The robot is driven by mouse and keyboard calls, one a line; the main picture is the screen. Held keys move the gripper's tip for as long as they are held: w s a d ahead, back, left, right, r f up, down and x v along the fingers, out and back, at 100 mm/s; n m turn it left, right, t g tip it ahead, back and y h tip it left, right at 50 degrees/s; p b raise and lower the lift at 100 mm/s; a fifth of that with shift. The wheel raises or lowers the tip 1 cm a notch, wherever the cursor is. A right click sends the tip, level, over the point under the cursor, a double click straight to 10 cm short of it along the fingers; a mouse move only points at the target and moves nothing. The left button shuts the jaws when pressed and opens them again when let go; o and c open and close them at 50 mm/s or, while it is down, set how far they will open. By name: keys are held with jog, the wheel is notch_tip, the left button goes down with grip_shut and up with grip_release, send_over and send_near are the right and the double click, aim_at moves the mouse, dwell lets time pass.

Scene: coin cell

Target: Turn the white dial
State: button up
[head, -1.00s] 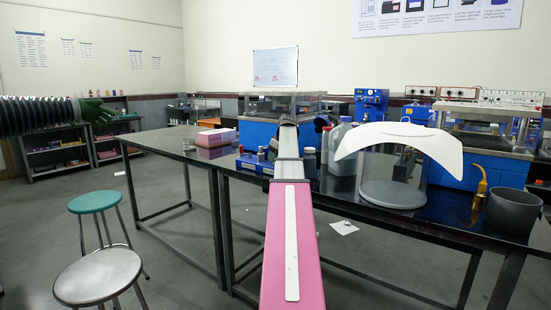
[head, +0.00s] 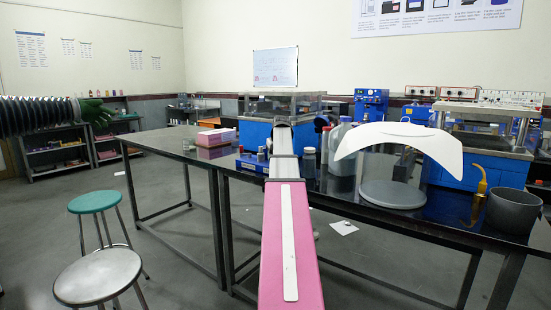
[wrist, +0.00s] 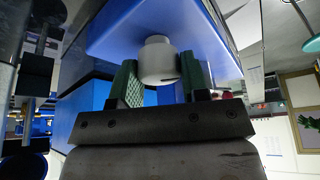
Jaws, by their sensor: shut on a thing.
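The white dial (wrist: 158,56) is a short, pale cylinder on the face of a blue housing (wrist: 112,32) in the wrist view. My gripper (wrist: 158,72) has a green, textured finger on each side of the dial and is shut on it. In the head view, my own arm hides the dial and my gripper. The arm reaches toward a blue machine with a clear-sided top (head: 256,132) at the back of the bench.
Beside my arm on the dark bench (head: 440,215) stand a grey bottle (head: 341,160), a dark bottle (head: 308,162) and a blue rack of small bottles (head: 250,163). A curved white sheet (head: 400,140) is further right. Two stools (head: 97,277) stand at left.

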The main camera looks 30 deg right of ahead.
jog(key=m+h, duration=0.1)
jog(key=m, duration=0.2)
jog(key=m+g+h, duration=0.1)
jog(key=m, duration=0.2)
dwell(0.6)
jog(key=o, duration=0.9)
jog(key=v, duration=1)
jog(key=shift+a+r, duration=0.25)
jog(key=shift+r, duration=0.1)
jog(key=shift+s, duration=0.1)
